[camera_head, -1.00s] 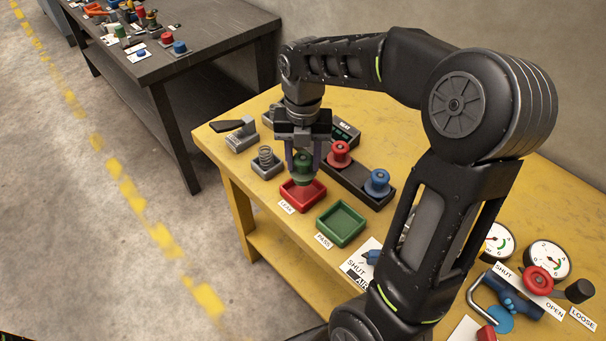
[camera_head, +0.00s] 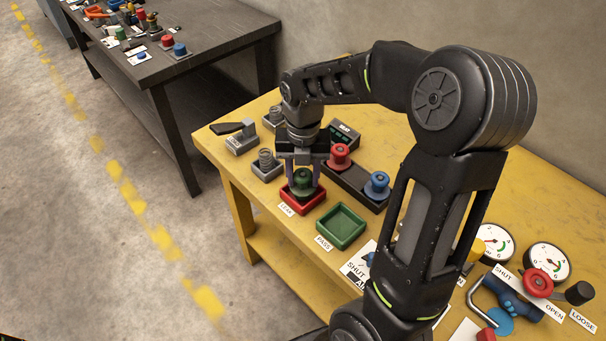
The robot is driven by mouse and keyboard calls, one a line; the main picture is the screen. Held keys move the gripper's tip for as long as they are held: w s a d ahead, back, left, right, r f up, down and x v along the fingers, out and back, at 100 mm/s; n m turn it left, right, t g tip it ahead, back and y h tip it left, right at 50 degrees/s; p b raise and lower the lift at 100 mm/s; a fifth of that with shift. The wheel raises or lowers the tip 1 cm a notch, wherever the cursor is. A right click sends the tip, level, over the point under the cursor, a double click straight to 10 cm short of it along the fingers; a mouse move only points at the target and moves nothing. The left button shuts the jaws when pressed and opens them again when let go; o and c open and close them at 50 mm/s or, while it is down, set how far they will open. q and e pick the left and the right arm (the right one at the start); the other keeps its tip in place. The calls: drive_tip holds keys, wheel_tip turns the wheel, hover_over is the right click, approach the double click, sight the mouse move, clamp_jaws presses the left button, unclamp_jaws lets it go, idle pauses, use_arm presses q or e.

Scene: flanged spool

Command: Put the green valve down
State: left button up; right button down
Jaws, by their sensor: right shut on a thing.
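The green valve (camera_head: 302,181) is a small flanged spool shape. It is between the fingers of my right gripper (camera_head: 302,180), which is shut on it. The valve is low over or in the red tray (camera_head: 288,206), marked LEAK; I cannot tell whether it touches the tray floor. The empty green tray (camera_head: 341,226), marked PASS, is beside it to the right. A red valve (camera_head: 340,156) and a blue valve (camera_head: 376,185) stand in a dark rack (camera_head: 352,182) behind. My left gripper is not in view.
A spring on a grey block (camera_head: 267,164) and a grey block with a black lever (camera_head: 241,138) stand left of the gripper. Gauges (camera_head: 548,262) and a pipe with a red handwheel (camera_head: 538,283) are at right. A dark table (camera_head: 170,65) stands apart, upper left.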

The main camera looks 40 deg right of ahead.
drive_tip(key=shift+f, duration=0.25)
drive_tip(key=c, duration=0.8)
unclamp_jaws()
drive_tip(key=shift+c, duration=0.2)
drive_tip(key=shift+r, duration=0.45)
wheel_tip(320, 180, up, 12)
drive_tip(key=shift+f, duration=0.15)
drive_tip(key=shift+s, duration=0.1)
